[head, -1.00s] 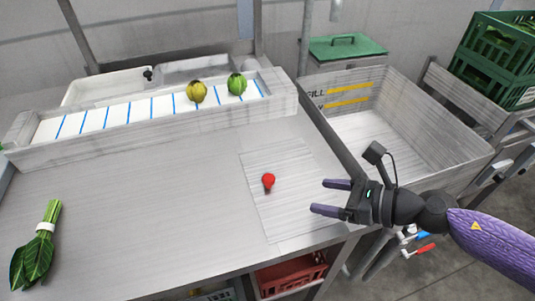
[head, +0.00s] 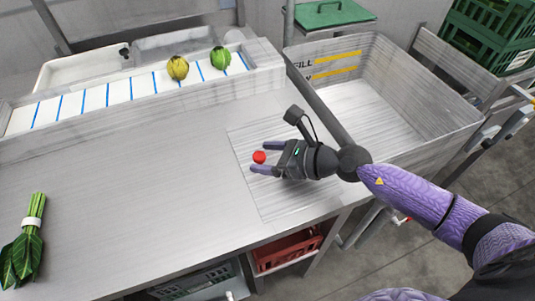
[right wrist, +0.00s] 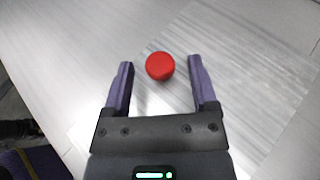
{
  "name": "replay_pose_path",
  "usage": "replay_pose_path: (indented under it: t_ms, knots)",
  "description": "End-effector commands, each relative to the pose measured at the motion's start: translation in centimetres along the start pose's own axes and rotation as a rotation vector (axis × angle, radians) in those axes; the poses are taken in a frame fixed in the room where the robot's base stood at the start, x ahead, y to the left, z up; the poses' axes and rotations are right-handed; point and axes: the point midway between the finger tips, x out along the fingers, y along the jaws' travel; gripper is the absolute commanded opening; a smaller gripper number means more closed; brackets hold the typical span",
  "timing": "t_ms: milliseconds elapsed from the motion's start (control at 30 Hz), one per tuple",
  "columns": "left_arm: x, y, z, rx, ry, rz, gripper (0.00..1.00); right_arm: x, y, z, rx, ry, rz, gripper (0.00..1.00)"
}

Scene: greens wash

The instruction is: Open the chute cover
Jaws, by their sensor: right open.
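The chute cover (head: 285,200) is a flat, pale, square panel lying level in the right part of the steel counter. A round red knob (head: 259,157) stands on it and also shows in the right wrist view (right wrist: 160,66). My right gripper (head: 257,158) is open, reaching in from the right, low over the panel. In the right wrist view, the knob sits between the purple fingertips (right wrist: 160,62), with a gap on each side. How far the fingers are above the panel is hard to tell. My left gripper is not in view.
A ruled trough (head: 130,110) with a yellow and a green vegetable runs along the back. Leafy greens (head: 28,240) lie at left. A deep grey basin (head: 460,125) is right of the counter, with a green lid (head: 335,15) behind it. The counter's middle is clear.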

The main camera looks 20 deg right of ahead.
Motion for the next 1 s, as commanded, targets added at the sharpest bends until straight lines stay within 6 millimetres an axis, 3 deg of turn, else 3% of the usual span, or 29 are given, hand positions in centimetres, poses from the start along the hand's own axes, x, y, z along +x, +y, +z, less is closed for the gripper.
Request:
replay_pose_path:
  t_ms: [100,400,467,1000]
  knots:
    - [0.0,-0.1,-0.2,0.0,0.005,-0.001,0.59,0.0,0.0,0.0,0.0,0.0,0.0,0.73]
    - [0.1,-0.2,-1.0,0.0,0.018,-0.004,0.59,-0.1,0.0,0.0,0.0,0.0,0.0,0.09]
    - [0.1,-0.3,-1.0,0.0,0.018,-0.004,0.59,-0.1,0.0,0.0,0.0,0.0,0.0,0.0]
    - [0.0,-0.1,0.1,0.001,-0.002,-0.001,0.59,-0.1,0.0,0.0,0.0,0.0,-0.001,0.0]
